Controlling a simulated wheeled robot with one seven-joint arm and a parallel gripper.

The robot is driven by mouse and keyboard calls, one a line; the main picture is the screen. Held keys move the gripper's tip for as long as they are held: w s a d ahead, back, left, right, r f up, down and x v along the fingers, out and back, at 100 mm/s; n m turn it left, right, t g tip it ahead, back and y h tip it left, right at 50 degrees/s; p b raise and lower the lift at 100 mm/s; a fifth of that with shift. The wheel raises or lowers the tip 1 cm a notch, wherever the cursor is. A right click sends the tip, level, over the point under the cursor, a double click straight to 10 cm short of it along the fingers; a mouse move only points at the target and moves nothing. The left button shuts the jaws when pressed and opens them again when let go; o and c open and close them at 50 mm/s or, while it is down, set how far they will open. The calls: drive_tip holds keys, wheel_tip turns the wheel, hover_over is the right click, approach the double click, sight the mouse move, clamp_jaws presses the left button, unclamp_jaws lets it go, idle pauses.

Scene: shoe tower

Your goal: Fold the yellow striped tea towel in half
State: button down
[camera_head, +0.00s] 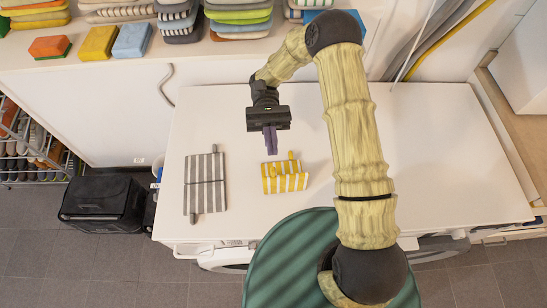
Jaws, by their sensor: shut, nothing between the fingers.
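The yellow and white striped tea towel (284,182) lies on the white worktop, near its front middle. It looks like a small, compact piece with a slightly uneven top edge and a small yellow tab standing at that edge. I cannot tell how many layers it has. My gripper (270,150) is above and just behind the towel's upper left side, pointing down. Its purple fingers are together with nothing between them. I cannot tell the exact height of the fingertips over the towel.
A grey and white striped towel (205,196) lies flat to the left. The white worktop (230,110) is clear behind and right of the towels. Folded cloth stacks (240,16) and sponges (98,43) stand on the back shelf. A black box (102,203) stands on the floor at left.

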drive_tip(key=s+d+r+n+t+y+b, duration=0.1)
drive_tip(key=s+n+t+b, duration=0.3)
drive_tip(key=n+t, duration=0.6)
drive_tip(key=s+r+n+t+y+b, duration=0.1)
drive_tip(key=s+n+t+b, duration=0.4)
drive_tip(key=n, duration=2)
drive_tip(key=s+r+t, duration=0.1)
drive_tip(key=t, duration=0.4)
drive_tip(key=shift+s+d, duration=0.35)
drive_tip(key=shift+s, duration=0.05)
drive_tip(key=shift+f, duration=0.1)
